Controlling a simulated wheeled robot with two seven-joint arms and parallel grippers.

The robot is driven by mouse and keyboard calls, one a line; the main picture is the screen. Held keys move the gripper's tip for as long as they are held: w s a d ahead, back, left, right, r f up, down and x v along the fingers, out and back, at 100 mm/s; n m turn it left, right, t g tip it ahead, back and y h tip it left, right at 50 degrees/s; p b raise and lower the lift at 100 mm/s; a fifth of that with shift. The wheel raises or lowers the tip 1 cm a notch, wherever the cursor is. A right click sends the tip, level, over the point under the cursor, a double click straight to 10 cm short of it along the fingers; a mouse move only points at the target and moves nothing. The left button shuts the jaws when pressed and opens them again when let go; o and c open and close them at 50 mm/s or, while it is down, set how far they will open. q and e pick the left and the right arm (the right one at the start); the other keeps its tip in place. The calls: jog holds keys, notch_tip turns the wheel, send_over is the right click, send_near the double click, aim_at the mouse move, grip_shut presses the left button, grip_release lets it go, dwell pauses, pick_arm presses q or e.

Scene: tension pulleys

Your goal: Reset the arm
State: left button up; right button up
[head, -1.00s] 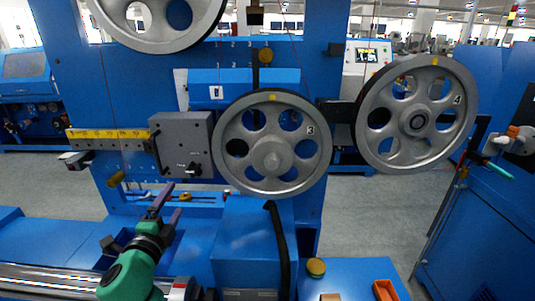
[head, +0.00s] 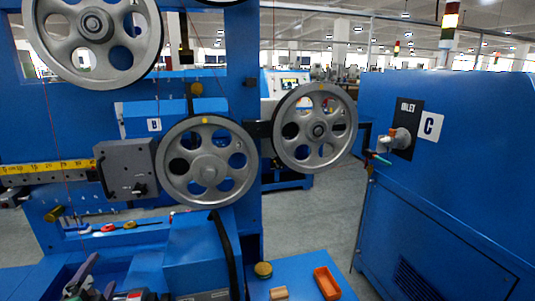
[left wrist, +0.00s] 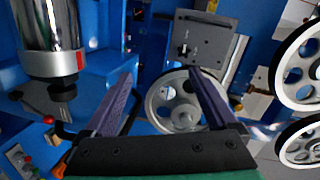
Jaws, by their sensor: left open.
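My left gripper (head: 88,277) shows at the bottom left of the head view, low in front of the blue machine. In the left wrist view its two dark purple fingers (left wrist: 160,85) are spread apart with nothing between them. Beyond them are a grey box (left wrist: 200,45) with a small knob and a spoked grey pulley (left wrist: 172,112). In the head view the grey box (head: 127,170) sits at the right end of a yellow scale bar (head: 45,168), and the pulley (head: 207,163) stands right of it. My right gripper is not in view.
Another pulley (head: 315,128) is at the right and a large one (head: 92,30) at the upper left. A blue cabinet (head: 450,180) marked C, with an outlet fitting, stands at the right. An orange tray (head: 327,283) lies on a blue surface. Grey floor shows between machine and cabinet.

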pick_arm(q)
jog(key=s+d+f+n+g+h, duration=0.1)
jog(key=s+d+f+n+g, duration=0.15)
jog(key=f, duration=0.35)
jog(key=s+d+f+n+g+h, duration=0.1)
jog(key=d+f+n+g, duration=0.15)
jog(key=f, duration=0.35)
jog(key=s+d+f+n+g+h, duration=0.5)
jog(key=s+d+f, duration=0.35)
jog(key=d, duration=0.35)
jog(key=s+f+m+g, duration=0.2)
jog(key=s+f+g, duration=0.1)
jog(key=f, duration=2.1)
jog(key=s+a+f, duration=0.3)
jog(key=s+f, duration=1)
jog(key=s, duration=0.3)
jog(key=shift+s+g, duration=0.15)
jog(key=shift+g, duration=0.25)
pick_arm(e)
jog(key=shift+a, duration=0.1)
